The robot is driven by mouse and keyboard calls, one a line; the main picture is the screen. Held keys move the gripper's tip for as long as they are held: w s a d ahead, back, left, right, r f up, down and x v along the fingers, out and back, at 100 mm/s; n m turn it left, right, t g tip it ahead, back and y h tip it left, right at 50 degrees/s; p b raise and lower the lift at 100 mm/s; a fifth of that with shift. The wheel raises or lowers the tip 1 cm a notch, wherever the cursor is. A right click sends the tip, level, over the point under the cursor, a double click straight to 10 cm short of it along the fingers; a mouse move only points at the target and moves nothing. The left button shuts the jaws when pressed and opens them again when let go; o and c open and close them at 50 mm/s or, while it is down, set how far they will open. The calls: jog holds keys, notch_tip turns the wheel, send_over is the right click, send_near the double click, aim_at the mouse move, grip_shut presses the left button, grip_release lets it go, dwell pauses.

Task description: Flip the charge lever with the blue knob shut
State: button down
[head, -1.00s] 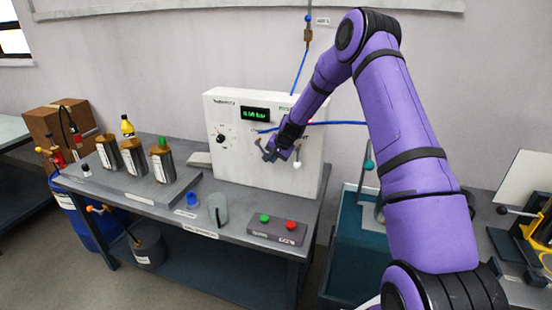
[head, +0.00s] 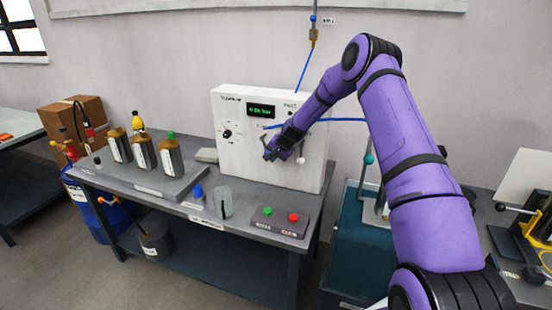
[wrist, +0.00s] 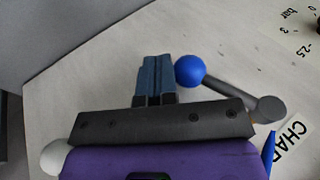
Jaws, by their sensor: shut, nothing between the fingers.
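The charge lever's blue knob (wrist: 190,70) shows in the wrist view, at the end of a dark grey arm (wrist: 230,90). The arm slants down right to a round grey pivot (wrist: 269,109) beside a partly hidden label starting "CHA" (wrist: 292,138). My gripper (wrist: 154,72) is shut and empty, its blue-grey fingers just left of the knob. Whether they touch it I cannot tell. In the head view my gripper (head: 269,154) is at the front of the white pump box (head: 240,165); the blue knob cannot be made out there.
A white knob (head: 302,160) lies right of my gripper. A blue tube (head: 340,120) runs to the box behind my arm. Below are a button box (head: 280,222), a clear beaker (head: 222,203) and a blue-capped vial (head: 197,193). Bottles (head: 171,158) stand left.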

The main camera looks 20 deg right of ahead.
jog(key=shift+w+a+f+t, duration=0.1)
jog(key=shift+w+a+t, duration=0.05)
jog(key=shift+a+t, duration=0.15)
jog(key=shift+d, duration=0.1)
